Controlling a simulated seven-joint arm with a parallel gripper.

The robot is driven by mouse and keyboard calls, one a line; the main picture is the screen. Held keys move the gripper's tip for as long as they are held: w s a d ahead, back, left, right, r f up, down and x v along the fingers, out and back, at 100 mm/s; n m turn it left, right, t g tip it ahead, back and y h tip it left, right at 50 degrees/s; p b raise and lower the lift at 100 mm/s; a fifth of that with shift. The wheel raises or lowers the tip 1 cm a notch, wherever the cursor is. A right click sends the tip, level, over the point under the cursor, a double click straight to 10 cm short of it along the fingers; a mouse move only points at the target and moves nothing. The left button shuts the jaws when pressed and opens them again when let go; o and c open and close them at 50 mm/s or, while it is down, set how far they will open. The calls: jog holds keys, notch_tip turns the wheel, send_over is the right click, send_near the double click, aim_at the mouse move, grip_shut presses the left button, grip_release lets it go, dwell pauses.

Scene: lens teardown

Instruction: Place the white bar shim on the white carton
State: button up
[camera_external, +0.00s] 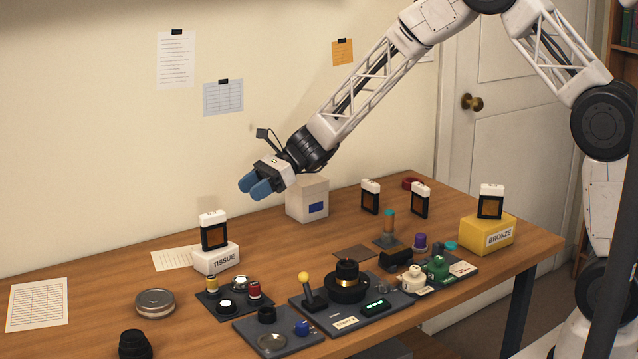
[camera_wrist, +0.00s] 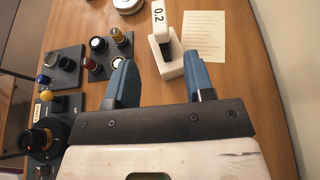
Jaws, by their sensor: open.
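Several similar shims, each a white-topped bar with a black frame and amber window, are in the external view; I cannot tell which is the white bar shim. One shim (camera_external: 214,231) stands upright on a white block labelled TISSUE (camera_external: 216,260); the wrist view shows its white top marked 0.2 (camera_wrist: 159,18) over the white block (camera_wrist: 170,66). Two shims (camera_external: 370,197) (camera_external: 420,201) stand at the back right, and one (camera_external: 491,202) on a yellow box. The white carton (camera_external: 307,205), blue-labelled, is at the back, partly behind my gripper. My gripper (camera_external: 254,185) is open, empty, above the table.
The yellow BRONZE box (camera_external: 486,236) is at the right. Dark trays (camera_external: 355,308) with lens parts and knobs fill the front middle. A round tin (camera_external: 155,302) and a black lens part (camera_external: 135,345) are at the left. Paper sheets lie at the left.

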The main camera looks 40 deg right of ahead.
jog(key=s+d+r+n+h, duration=0.35)
jog(key=s+d+r, duration=0.4)
jog(key=d, duration=0.25)
jog(key=s+d+r+n+h, duration=0.2)
jog(key=s+d+r+n, duration=0.35)
jog(key=s+d, duration=0.35)
jog(key=s+d+r+n+t+h, duration=0.1)
jog(key=s+d+n+h, duration=0.3)
jog(key=s+d, duration=0.7)
jog(key=s+d+r+n+t+h, duration=0.1)
jog(key=s+d+n+h, duration=0.3)
jog(key=s+d, duration=0.8)
jog(key=s+r, duration=0.1)
jog(key=s, duration=0.3)
jog(key=shift+s+d+n+t, duration=0.2)
jog(key=shift+s+n+t, duration=0.1)
jog(key=shift+n, duration=0.1)
